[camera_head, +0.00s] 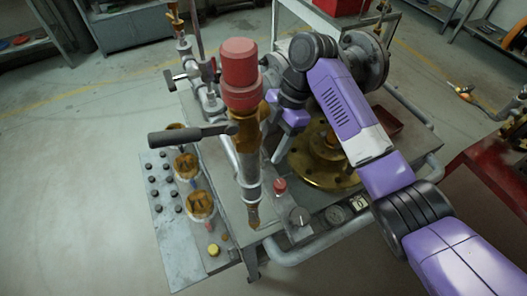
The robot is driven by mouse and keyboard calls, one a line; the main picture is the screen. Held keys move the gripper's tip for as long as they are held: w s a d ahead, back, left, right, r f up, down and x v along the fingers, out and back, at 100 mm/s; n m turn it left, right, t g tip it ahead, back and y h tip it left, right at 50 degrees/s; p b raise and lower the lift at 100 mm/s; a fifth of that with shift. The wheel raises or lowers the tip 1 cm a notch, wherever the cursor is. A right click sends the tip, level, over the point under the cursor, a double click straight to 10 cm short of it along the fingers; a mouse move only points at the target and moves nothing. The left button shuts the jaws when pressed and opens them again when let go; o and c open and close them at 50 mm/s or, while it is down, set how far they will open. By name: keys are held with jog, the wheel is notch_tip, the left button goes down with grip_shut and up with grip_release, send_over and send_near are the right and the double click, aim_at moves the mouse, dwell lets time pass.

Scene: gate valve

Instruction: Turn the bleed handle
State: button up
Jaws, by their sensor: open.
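A long dark lever handle (192,135) sticks out to the left from a brass and steel upright pipe (249,155) with a red cap (240,75) on top. A smaller T-shaped handle (176,79) sits on a thin pipe further back on the left. No label shows which of them is the bleed handle.
A round brass flange (322,165) lies under my arm. A grey flanged valve body (366,62) stands behind it. A rail (311,246) runs along the front. Floor on the left is clear.

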aim_at(266, 153)
jog(key=shift+x, duration=2.35)
jog(key=c, duration=1.3)
